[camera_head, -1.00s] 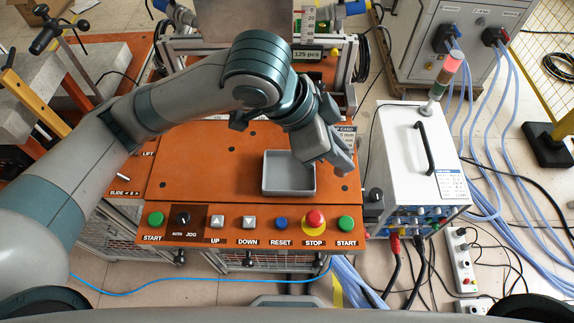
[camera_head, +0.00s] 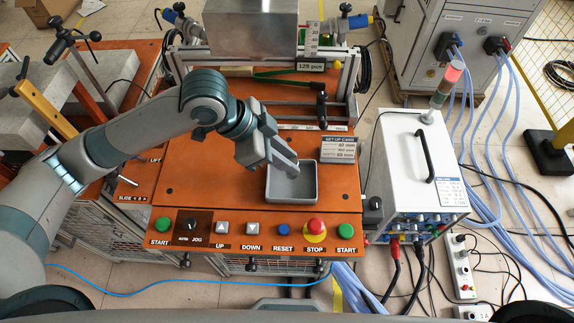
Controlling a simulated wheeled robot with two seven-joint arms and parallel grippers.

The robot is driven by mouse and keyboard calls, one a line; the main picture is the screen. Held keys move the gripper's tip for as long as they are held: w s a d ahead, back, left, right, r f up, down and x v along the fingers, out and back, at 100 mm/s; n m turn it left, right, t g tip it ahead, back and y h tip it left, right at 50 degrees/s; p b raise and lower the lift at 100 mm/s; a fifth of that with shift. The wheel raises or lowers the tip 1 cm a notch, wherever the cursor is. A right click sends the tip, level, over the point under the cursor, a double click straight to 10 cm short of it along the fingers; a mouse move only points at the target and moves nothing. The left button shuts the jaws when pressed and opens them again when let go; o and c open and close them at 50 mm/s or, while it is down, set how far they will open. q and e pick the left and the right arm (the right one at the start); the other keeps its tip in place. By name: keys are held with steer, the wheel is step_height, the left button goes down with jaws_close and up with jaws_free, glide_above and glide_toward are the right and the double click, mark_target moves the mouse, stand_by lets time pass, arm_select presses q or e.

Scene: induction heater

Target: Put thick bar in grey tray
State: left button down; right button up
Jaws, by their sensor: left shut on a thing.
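The grey tray (camera_head: 293,199) is a small, shallow, open box on the orange panel, behind the row of buttons. My left gripper (camera_head: 285,169) comes in from the upper left and hangs over the tray's back left part. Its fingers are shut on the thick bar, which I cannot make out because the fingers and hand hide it. The tray floor that shows looks empty. My right gripper is not in view.
A set-up card (camera_head: 338,150) stands behind the tray's right side. Buttons, including a red stop button (camera_head: 315,226), line the panel's front edge. A white power unit (camera_head: 398,160) stands to the right.

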mark_target(287, 175)
arm_select(q)
step_height(287, 175, down, 3)
steer(key=shift+f+p, duration=0.2)
steer(key=shift+p, duration=0.5)
steer(key=shift+f, duration=0.25)
steer(key=c, duration=1.5)
jaws_free()
steer(key=shift+f, duration=0.15)
steer(key=shift+c, duration=0.2)
steer(key=shift+v, duration=0.85)
steer(key=w+b+v, duration=0.1)
steer(key=b+v, duration=0.1)
steer(key=v, duration=0.8)
steer(key=shift+s+r, duration=0.3)
steer(key=shift+s, duration=0.25)
